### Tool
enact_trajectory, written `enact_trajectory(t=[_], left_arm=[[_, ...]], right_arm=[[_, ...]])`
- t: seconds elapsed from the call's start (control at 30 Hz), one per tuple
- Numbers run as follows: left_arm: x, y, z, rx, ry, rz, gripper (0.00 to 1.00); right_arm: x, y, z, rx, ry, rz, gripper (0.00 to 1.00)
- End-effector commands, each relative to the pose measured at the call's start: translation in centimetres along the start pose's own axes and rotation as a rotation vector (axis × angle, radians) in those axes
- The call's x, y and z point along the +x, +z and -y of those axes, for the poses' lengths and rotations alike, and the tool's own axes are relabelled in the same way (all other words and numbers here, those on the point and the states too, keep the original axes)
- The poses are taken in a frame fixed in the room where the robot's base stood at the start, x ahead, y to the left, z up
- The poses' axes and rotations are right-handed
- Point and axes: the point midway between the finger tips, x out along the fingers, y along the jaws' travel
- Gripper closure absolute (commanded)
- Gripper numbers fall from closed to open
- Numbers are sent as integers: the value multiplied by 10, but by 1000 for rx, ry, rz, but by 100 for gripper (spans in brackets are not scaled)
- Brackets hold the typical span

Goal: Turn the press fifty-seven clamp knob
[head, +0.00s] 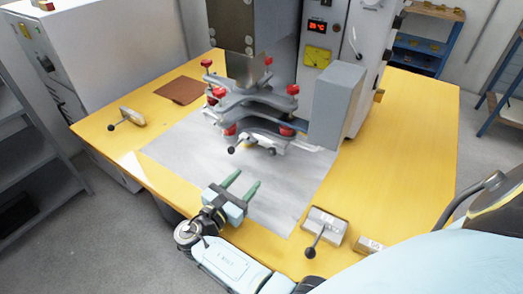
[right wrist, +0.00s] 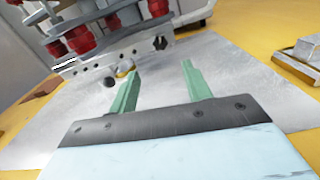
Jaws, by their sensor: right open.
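The press (head: 255,105) stands at the back middle of the yellow table, with grey plates and several red knobs (head: 292,89). At its lower front are a lever with a black ball end (head: 232,150) and a black star-like knob (head: 271,152). In the right wrist view, the ball (right wrist: 109,82) is left of my fingers and the star-like knob (right wrist: 160,43) is beyond them. I cannot tell which is the clamp knob. My right gripper (head: 243,180) is open and empty, its green fingers (right wrist: 161,69) pointing at the press front, apart from it. My left gripper is not in view.
A grey sheet (head: 180,150) covers the table's middle. Lever boxes sit at left (head: 125,118) and front right (head: 325,225). A grey box (head: 336,105) juts out right of the press. A brown mat (head: 181,91) lies at back left. The yellow table (head: 410,140) is clear at right.

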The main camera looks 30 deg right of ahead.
Motion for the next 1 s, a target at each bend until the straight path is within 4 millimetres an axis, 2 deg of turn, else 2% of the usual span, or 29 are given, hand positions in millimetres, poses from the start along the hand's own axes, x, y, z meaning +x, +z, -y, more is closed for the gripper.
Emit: enact_trajectory(t=[0.07,0.17,0.3,0.5,0.73,1.0], left_arm=[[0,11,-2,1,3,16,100],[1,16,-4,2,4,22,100],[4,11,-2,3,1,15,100],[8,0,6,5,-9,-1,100],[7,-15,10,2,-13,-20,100],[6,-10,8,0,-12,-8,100]], right_arm=[[15,1,0,2,-1,4,51],[37,1,0,3,-2,5,51],[67,1,0,2,0,5,51],[101,0,0,0,0,4,51],[118,1,-1,1,1,1,51],[119,1,-1,1,1,1,51]])
